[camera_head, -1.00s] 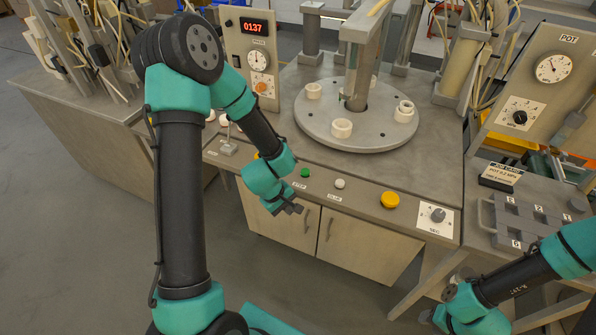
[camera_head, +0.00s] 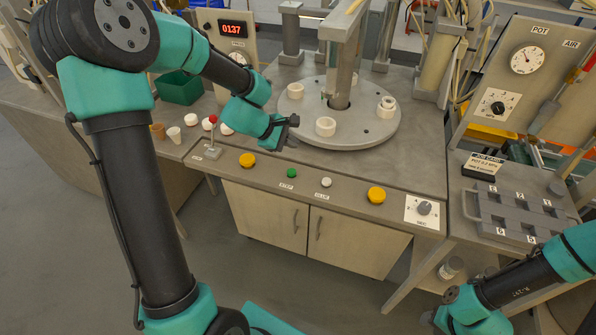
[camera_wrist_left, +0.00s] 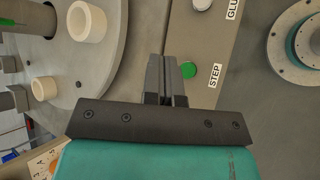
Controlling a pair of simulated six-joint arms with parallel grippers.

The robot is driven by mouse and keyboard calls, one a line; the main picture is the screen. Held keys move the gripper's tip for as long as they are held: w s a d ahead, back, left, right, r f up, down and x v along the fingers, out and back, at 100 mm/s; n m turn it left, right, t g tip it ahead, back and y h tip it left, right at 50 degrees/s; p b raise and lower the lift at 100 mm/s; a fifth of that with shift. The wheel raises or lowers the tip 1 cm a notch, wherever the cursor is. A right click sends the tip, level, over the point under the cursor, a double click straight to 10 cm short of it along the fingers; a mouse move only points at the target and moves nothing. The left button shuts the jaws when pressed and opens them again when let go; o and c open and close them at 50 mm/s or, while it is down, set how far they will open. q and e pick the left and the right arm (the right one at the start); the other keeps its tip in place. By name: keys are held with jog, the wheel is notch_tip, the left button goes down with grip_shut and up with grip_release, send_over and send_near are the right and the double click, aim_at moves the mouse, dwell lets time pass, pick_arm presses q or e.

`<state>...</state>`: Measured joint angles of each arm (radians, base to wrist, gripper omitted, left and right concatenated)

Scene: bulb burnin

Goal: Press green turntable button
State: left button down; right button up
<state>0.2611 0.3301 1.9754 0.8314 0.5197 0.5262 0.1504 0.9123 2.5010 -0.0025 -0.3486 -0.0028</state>
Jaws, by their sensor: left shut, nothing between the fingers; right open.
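The green button (camera_head: 292,173), labelled STEP, sits on the sloped front panel of the bench. It also shows in the left wrist view (camera_wrist_left: 188,70), just to the right of my fingertips. My left gripper (camera_head: 292,121) is shut and empty. It is above the bench top between the turntable and the panel, behind the button in the head view and apart from it. The grey turntable (camera_head: 372,137) carries several white ring-shaped holders (camera_head: 325,126). My right gripper (camera_head: 440,318) is low at the lower right, far from the button; its fingers are hard to make out.
A white button (camera_head: 326,182) is right of the green one. Yellow buttons sit at left (camera_head: 247,160) and right (camera_head: 376,194), with a knob (camera_head: 424,208) further right. A red-tipped lever (camera_head: 213,133) stands at the left. A numbered grey tray (camera_head: 515,215) is on the right table.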

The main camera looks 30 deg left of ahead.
aim_at(291, 173)
pick_arm(q)
jog(key=shift+f, duration=0.1)
jog(key=shift+f, duration=4.35)
jog(key=shift+f, duration=0.1)
jog(key=shift+f, duration=0.3)
jog(key=shift+f, duration=0.5)
jog(key=shift+r, duration=3.45)
